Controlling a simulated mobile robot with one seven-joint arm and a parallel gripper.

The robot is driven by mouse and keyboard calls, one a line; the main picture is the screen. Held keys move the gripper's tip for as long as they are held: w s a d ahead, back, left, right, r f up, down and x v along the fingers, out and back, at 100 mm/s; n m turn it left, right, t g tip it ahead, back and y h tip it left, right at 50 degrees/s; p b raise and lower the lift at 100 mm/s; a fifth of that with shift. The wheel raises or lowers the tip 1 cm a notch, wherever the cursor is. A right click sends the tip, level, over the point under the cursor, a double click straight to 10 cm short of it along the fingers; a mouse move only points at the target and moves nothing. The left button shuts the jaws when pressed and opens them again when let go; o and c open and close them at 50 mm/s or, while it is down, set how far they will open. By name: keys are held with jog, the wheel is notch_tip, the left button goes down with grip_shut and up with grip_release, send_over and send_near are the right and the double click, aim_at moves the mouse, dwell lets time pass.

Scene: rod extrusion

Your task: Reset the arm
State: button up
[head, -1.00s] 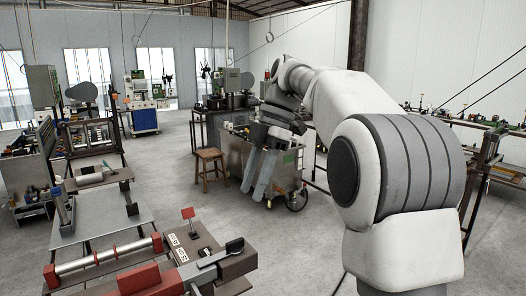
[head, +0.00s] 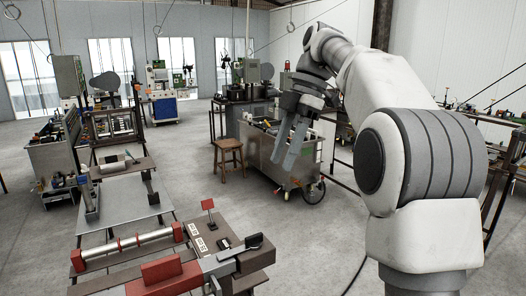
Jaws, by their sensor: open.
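My gripper (head: 286,153) hangs at the end of my raised arm, right of centre in the head view. Its two long grey fingers point down and stand a little apart, with nothing between them. It is in mid-air, in front of the steel cabinet as seen from here. My arm reaches up from the lower right and bends over toward the gripper.
A bench with a red vise-like block (head: 163,269) and a red-ended roller (head: 127,247) is at the lower left. A wooden stool (head: 229,155) stands near the wheeled steel cabinet (head: 262,150). The grey floor between bench and cabinet is clear.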

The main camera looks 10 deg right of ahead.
jog(key=s+d+f+m+t+h, duration=0.1)
jog(key=s+f+m+t+h, duration=0.1)
jog(key=s+f+m, duration=0.5)
jog(key=s+d+f+m+t+h, duration=0.1)
jog(key=s+f+m+t, duration=0.4)
jog(key=s+m, duration=1)
notch_tip(320, 180, down, 3)
jog(key=shift+s+d+f+h, duration=0.2)
jog(key=shift+s+h, duration=0.3)
jog(key=shift+s, duration=0.35)
